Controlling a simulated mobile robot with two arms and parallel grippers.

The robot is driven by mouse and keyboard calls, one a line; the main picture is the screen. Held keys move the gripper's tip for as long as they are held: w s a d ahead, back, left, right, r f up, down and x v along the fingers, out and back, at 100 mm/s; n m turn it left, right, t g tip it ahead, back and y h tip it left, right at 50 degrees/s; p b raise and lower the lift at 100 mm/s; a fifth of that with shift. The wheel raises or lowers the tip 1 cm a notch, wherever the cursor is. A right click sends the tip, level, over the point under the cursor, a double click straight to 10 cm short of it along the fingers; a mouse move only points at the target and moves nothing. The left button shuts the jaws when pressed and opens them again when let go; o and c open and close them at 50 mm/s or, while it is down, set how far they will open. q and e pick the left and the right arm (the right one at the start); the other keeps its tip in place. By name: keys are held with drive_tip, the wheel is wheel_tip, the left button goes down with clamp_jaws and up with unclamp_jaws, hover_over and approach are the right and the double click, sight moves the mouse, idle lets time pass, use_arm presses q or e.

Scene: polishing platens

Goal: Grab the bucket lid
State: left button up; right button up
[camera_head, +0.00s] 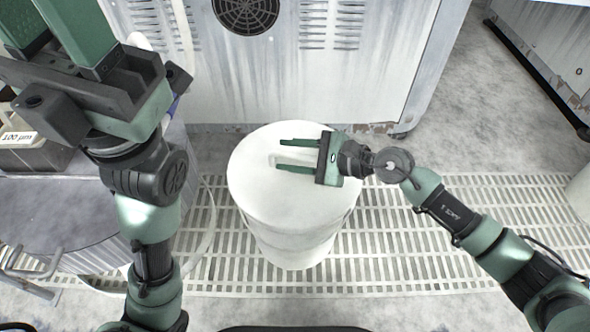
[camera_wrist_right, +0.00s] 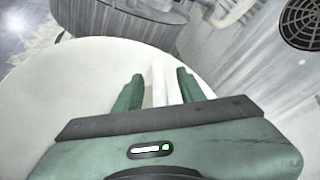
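The round white bucket lid (camera_head: 262,198) sits on the white bucket (camera_head: 290,245), which stands on the floor grating in the middle of the head view. The lid also fills the left of the right wrist view (camera_wrist_right: 60,95). My right gripper (camera_head: 281,155) is open over the lid, coming in from the right. Its two green fingers stand on either side of the lid's white raised handle (camera_wrist_right: 159,84), with gaps beside it. My left gripper (camera_head: 55,28) is high at the upper left, away from the lid. Its fingers are apart and run out of the frame.
A grey-white machine cabinet (camera_head: 350,75) with a round fan grille (camera_head: 246,12) stands behind the bucket. A round grey platen table (camera_head: 90,215) is at the left, with a box labelled 100 µm (camera_head: 35,150). Grating (camera_head: 420,265) is clear at the lower right.

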clamp_jaws()
idle(1.4)
